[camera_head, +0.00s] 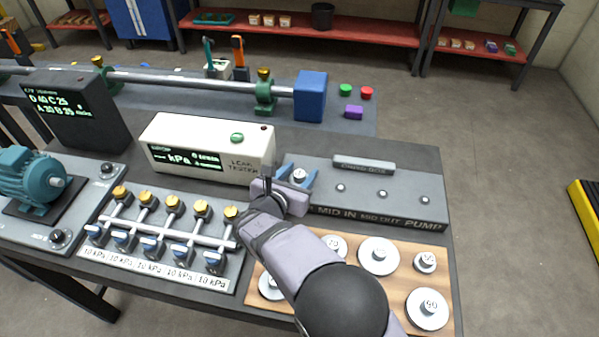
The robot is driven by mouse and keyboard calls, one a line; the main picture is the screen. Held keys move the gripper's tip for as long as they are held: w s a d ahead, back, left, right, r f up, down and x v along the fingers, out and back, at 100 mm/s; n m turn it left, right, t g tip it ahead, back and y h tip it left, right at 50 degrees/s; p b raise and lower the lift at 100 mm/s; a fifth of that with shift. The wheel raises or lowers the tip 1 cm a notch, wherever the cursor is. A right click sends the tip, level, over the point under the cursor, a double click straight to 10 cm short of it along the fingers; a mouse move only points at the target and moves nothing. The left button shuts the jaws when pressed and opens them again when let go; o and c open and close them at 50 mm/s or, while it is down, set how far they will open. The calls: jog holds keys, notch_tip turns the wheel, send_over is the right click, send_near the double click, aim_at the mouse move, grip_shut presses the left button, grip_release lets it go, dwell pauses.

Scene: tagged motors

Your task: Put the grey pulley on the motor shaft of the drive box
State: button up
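The drive box (400,188) is a long grey box at the back right of the bench. Its front reads MID IN, MID OUT and PUMP; three short shafts show on its top. My gripper (299,177) is at the box's left end, its blue fingers on either side of a small round grey pulley (299,174), apparently shut on it. My gripper and wrist hide the box's left end and the motor shaft. I cannot tell whether the pulley touches the shaft.
Several pale discs with numbered hubs, such as one pulley (378,255), lie on a wooden board (395,288) in front, partly behind my arm. A white leak tester (215,148) stands left of the box. A valve manifold (165,230) is at left front. A raised label plate (363,165) stands behind.

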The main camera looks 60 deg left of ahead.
jog(key=shift+r, duration=0.1)
jog(key=shift+s+r, duration=0.1)
jog(key=b+v, duration=0.1)
jog(key=v, duration=1)
jog(key=shift+s+d+b, duration=0.25)
jog(key=shift+b, duration=0.15)
jog(key=shift+r, duration=0.15)
